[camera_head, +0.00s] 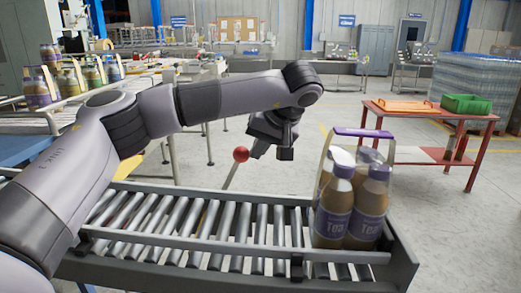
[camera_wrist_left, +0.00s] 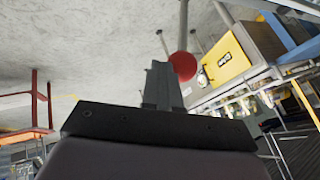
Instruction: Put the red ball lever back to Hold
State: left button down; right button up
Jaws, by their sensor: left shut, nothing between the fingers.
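The red ball (camera_head: 240,154) tops a thin pale rod (camera_head: 231,177) that rises at a tilt, leaning right, from behind the roller conveyor in the head view. My left gripper (camera_head: 256,154) is just right of the ball, pointing down, with its fingers shut and empty. In the left wrist view the ball (camera_wrist_left: 184,65) shows just right of my shut fingers (camera_wrist_left: 159,68), which seem to overlap its edge. I cannot tell whether they touch it. The Hold marking is not readable in either view. My right gripper is in neither view.
A roller conveyor (camera_head: 387,258) crosses the front and carries a pack of tea bottles (camera_head: 363,215) at its right end. A red table (camera_head: 422,155) with an orange tray (camera_head: 405,106) and green bin (camera_head: 468,104) stands right. A yellow panel (camera_wrist_left: 243,60) shows near the ball.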

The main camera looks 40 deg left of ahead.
aim_at(244, 148)
pick_arm(q)
jog(key=shift+s+a+r+n+t+h+b, duration=0.25)
jog(key=shift+s+a+r+t+h+b, duration=0.15)
jog(key=shift+a+h, duration=0.3)
jog(key=shift+s+a+r+n+t+h+b, duration=0.3)
jog(key=shift+s+a+t+h, duration=0.1)
jog(key=shift+a+h, duration=0.25)
jog(key=s+a+t+h+b, duration=0.1)
jog(key=s+a+h, duration=0.1)
jog(key=s+a, duration=0.2)
jog(key=s+a+n+t+h+b, duration=0.1)
jog(key=s+a+t+h+b, duration=0.1)
jog(key=a, duration=0.7)
jog(key=shift+s+r+h, duration=0.4)
jog(key=shift+s+h, duration=0.25)
jog(key=shift+s, duration=0.4)
